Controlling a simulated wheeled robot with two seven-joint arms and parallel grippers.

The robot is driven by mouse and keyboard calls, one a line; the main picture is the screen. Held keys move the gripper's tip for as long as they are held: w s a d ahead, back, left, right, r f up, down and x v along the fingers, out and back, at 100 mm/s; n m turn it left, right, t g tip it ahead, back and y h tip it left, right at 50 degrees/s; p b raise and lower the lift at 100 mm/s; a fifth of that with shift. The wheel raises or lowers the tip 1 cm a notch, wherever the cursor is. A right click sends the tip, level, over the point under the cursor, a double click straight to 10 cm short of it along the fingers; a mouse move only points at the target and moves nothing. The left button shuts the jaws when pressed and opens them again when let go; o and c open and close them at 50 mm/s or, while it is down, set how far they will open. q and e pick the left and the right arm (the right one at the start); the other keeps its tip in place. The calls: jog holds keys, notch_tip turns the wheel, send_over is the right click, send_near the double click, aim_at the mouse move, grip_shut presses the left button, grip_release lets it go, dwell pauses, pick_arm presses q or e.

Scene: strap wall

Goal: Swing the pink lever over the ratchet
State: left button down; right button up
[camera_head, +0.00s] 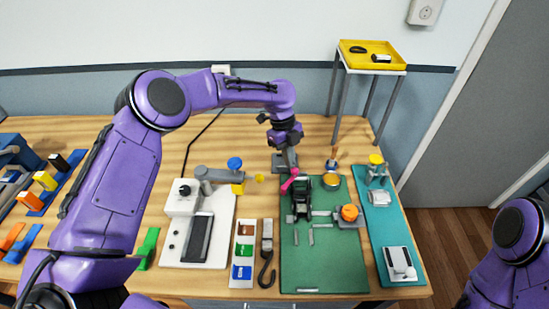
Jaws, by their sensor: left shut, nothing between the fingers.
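The pink lever (289,183) stands at the upper left of the black ratchet (301,203), on the dark green board (325,265). It is tilted, with its upper end to the right. My left gripper (290,168) reaches down from above and is shut, with its tips just above the lever's upper end. I cannot tell whether they touch it. The lower part of the lever is hard to make out against the ratchet. My right arm shows only at the lower right edge, and its gripper is out of view.
An orange knob (349,213) sits right of the ratchet. A white device (184,197) with a grey arm stands left of the board. A teal mat (403,240) lies right. A small tray of coloured blocks (243,254) is in front. A yellow-topped stand (371,57) rises behind.

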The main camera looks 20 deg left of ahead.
pick_arm(q)
jog(key=d+m, duration=0.2)
jog(key=m, duration=0.1)
jog(key=shift+g+y, duration=0.3)
jog(key=m, duration=0.1)
jog(key=d+m, duration=0.1)
jog(key=shift+s+d+m+g+y, duration=0.25)
jog(key=shift+d+m+g+y, duration=0.05)
jog(key=shift+s+d+m+y, duration=0.4)
jog(key=shift+d+m, duration=0.2)
jog(key=shift+m, duration=0.6)
jog(key=shift+s+d+m+y, duration=0.35)
jog(key=shift+d+m, duration=0.25)
jog(key=shift+m, duration=0.6)
pick_arm(e)
jog(key=shift+f, duration=0.3)
